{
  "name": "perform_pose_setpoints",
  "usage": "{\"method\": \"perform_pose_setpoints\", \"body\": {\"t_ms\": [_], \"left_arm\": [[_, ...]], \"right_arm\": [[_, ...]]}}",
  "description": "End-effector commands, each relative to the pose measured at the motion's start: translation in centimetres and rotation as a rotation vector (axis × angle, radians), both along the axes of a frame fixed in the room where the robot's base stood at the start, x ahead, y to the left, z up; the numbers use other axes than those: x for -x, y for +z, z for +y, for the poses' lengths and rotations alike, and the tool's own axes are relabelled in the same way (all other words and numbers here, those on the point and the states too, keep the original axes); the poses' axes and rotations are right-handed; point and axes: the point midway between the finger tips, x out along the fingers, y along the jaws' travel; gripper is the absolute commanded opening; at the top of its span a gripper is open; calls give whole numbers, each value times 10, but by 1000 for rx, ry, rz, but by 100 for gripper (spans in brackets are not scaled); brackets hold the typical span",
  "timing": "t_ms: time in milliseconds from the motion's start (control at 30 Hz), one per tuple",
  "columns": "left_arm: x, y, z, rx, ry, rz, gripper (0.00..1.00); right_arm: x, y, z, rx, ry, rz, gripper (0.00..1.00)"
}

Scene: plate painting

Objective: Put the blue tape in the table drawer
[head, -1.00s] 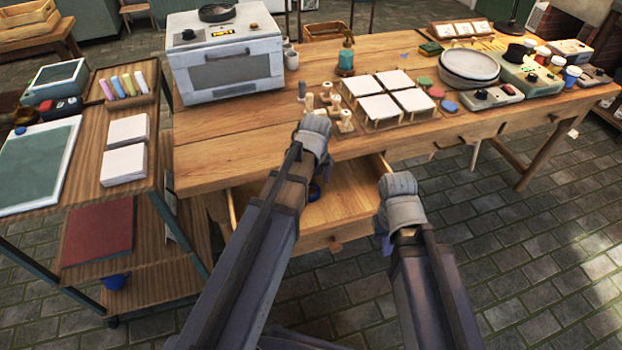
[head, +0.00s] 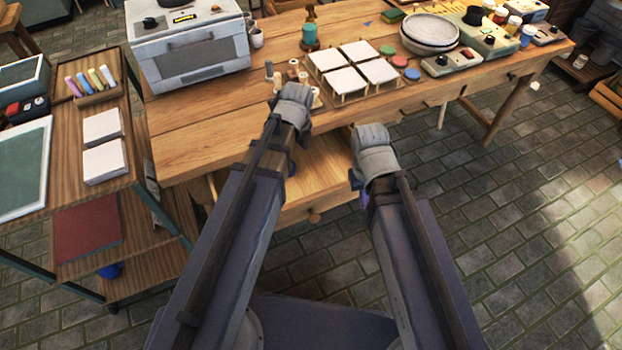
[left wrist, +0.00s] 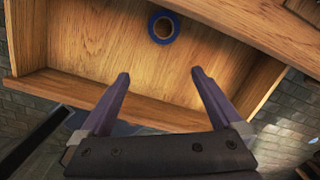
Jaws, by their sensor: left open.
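The roll of blue tape (left wrist: 163,27) lies flat on the floor of the open drawer (left wrist: 100,40), near the top of the left wrist view. The wooden drawer also shows in the head view, pulled out under the table, with its front and round knob (head: 314,215) facing me. My left gripper (left wrist: 160,73) is open and empty. Its fingers are over the drawer's front part, apart from the tape. In the head view my left gripper (head: 292,105) hides part of the drawer. My right gripper (head: 370,140) is beside the drawer's right side, its fingers mostly hidden.
The wooden table (head: 200,145) carries a white oven (head: 190,50), white tiles on a rack (head: 355,70), a stack of plates (head: 430,32) and spools. A shelf cart (head: 130,170) stands close on the left. The paved floor at the right is free.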

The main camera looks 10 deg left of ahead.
Motion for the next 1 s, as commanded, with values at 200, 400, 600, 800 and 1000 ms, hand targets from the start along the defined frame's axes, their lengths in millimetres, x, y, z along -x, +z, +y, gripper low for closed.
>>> {"method": "perform_pose_setpoints", "body": {"t_ms": [200,400,600,800,1000], "left_arm": [[41,-1,-35,39,555,-8,100],[76,-1,-59,51,1068,-25,100],[105,0,-76,48,1495,-54,100],[119,0,-83,42,1726,-78,100],[121,0,-85,40,1780,-85,100]], "right_arm": [[0,0,0,0,0,0,0],[0,0,0,0,0,0,0],[0,0,0,0,0,0,0],[0,0,0,0,0,0,0],[0,0,0,0,0,0,0]]}}
